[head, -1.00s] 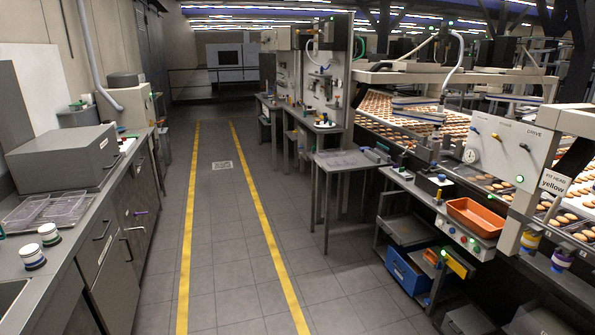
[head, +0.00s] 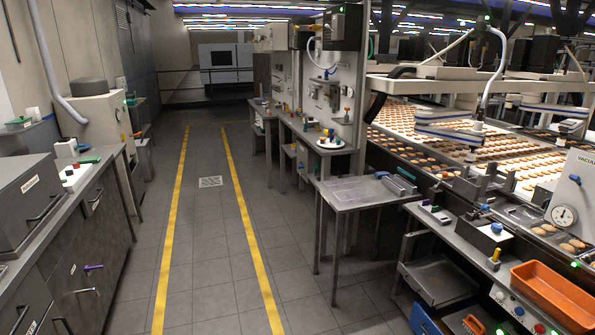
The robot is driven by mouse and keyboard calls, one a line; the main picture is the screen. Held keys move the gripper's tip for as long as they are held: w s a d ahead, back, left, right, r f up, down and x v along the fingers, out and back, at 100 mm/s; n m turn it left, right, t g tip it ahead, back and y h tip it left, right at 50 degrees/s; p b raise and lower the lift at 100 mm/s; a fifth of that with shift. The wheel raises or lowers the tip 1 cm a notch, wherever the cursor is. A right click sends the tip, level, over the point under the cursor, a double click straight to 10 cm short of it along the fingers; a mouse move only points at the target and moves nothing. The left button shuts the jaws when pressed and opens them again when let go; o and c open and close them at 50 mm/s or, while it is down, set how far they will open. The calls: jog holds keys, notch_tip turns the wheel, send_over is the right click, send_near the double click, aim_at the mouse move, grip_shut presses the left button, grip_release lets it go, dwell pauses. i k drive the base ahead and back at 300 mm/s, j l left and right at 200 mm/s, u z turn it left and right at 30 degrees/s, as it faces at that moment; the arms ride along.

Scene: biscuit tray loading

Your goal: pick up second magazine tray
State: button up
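A flat, clear, tray-like piece (head: 350,188) lies on the small grey metal table (head: 372,201) right of the walkway. It is faint, and I cannot tell whether it is a magazine tray or how many pieces lie there. No other clear tray shows in this view. My gripper and arm are not in view.
The aisle between the yellow floor lines (head: 245,240) is clear. A counter with a grey box (head: 30,200) runs along the left. On the right are the biscuit conveyor (head: 440,140), an orange bin (head: 553,295) and a blue crate (head: 425,322) low down.

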aim_at(352, 195)
jog(key=i+z, duration=0.1)
jog(key=i, duration=0.5)
jog(key=i+j, duration=0.1)
jog(key=i, duration=0.45)
jog(key=i+j+z, duration=0.15)
jog(key=i, duration=0.45)
jog(key=i+j+z, duration=0.1)
jog(key=i+z, duration=0.3)
jog(key=i+j+z, duration=0.55)
jog(key=z, duration=0.2)
jog(key=i+j+z, duration=0.35)
jog(key=j, duration=0.1)
